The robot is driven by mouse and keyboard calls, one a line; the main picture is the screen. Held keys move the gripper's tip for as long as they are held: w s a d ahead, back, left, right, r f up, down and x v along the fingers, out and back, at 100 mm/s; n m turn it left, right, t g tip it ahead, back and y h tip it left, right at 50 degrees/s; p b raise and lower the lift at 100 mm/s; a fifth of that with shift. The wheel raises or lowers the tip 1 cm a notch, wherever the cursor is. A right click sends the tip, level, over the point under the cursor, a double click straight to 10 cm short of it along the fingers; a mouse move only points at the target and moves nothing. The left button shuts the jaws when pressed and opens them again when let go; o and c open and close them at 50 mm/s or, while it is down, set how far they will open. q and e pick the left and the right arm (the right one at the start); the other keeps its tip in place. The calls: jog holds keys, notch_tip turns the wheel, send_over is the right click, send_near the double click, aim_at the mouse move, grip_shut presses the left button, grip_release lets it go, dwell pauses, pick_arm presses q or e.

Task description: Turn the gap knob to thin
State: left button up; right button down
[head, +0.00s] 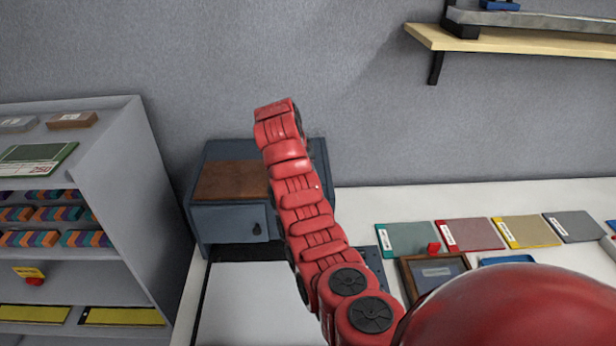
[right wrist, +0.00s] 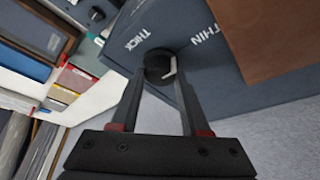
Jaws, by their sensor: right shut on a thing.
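The gap knob (right wrist: 156,63) is a dark round knob on a blue-grey machine face (right wrist: 185,75), seen in the right wrist view. The word THICK (right wrist: 138,39) is printed to its upper left and THIN (right wrist: 206,35) to its upper right. A pale bent mark (right wrist: 171,68) shows at the knob's right side; its exact pointing is hard to tell. My right gripper (right wrist: 160,77) is shut on the knob, one finger at each side. In the head view the machine (head: 228,222) stands against the wall, and my red arm hides the knob and gripper. My left gripper is not in view.
A brown panel (head: 228,181) covers the machine's top. A grey shelf unit (head: 120,190) with coloured blocks stands to the left. Several coloured swatch boards, such as a red one (head: 470,234), and a framed tray (head: 405,282) lie on the white table. A wooden wall shelf (head: 520,42) hangs above right.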

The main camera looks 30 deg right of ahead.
dwell(0.3)
jog(key=shift+c, duration=1.9)
grip_release()
jog(key=p+v, duration=0.3)
jog(key=p, duration=0.1)
jog(key=shift+w+r, duration=0.15)
jog(key=shift+a+r, duration=0.25)
jog(key=b+v, duration=0.3)
jog(key=v, duration=1)
jog(key=shift+r+b, duration=0.25)
jog(key=shift+b, duration=0.05)
